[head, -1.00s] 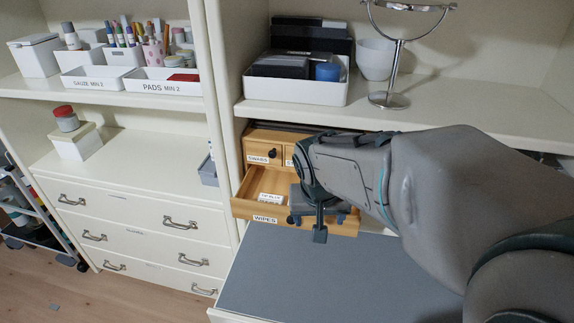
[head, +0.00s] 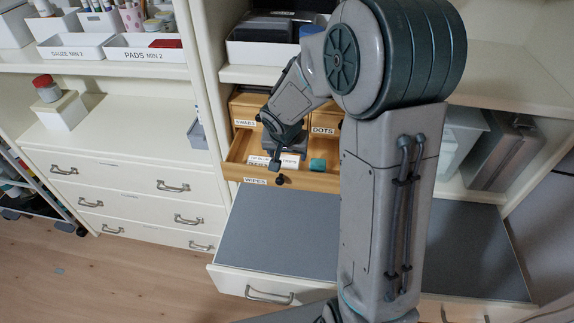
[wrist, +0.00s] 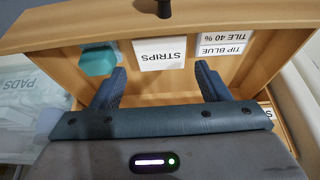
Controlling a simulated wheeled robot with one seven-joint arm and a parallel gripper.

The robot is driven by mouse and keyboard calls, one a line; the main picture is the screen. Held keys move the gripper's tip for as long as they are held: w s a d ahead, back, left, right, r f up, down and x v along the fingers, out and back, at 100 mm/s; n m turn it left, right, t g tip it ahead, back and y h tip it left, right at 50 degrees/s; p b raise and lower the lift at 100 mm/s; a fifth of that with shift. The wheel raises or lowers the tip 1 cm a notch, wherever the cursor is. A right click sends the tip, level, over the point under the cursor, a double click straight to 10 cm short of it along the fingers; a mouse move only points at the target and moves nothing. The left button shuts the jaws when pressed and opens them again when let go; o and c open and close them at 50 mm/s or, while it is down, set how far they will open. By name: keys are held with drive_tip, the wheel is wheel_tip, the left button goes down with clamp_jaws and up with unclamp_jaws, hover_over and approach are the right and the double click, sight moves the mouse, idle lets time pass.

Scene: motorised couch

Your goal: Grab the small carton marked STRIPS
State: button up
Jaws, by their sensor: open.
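The small white carton marked STRIPS (wrist: 160,52) lies in an open wooden drawer, close behind the drawer front, in the wrist view. My gripper (wrist: 160,69) is open, with one finger on each side of the carton's near edge. I cannot tell whether the fingers touch it. In the head view my gripper (head: 285,162) reaches down into the drawer labelled WIPES (head: 235,172) and partly hides its contents.
A teal block (wrist: 97,60) lies left of the carton in the wrist view. The drawer's round knob (head: 280,180) projects at the front. Closed drawers labelled SWABS (head: 245,108) and DOTS (head: 324,115) sit above. A grey surface (head: 275,232) extends clear below.

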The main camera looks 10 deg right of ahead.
sight(288, 161)
drive_tip(key=shift+x, duration=3.1)
drive_tip(key=shift+a, duration=0.15)
drive_tip(key=c, duration=0.8)
